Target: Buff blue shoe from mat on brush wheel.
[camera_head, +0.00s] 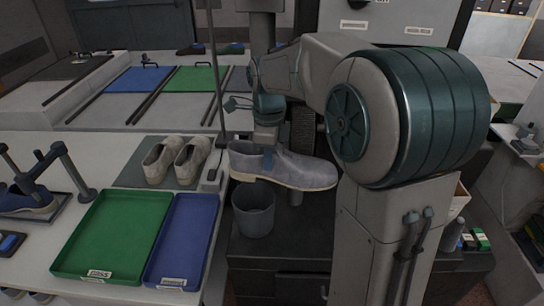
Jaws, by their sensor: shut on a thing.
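The blue shoe (290,170), greyish blue with a pale sole, is held up in the air with its toe to the right. My gripper (268,158) reaches down from above and is shut on it near the ankle opening. A dark ribbed round part (303,130), perhaps the brush wheel, shows just behind the shoe, partly hidden by it and my arm. I cannot tell whether the shoe touches it. The grey-green mat (128,177) on the left bench carries a pair of beige shoes (178,158).
A grey bin (254,212) stands below the shoe on a dark cabinet. A green tray (113,236) and a blue tray (183,242) lie on the left bench. A thin upright pole (217,75) rises left of my gripper. A clamp stand (55,170) is at far left.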

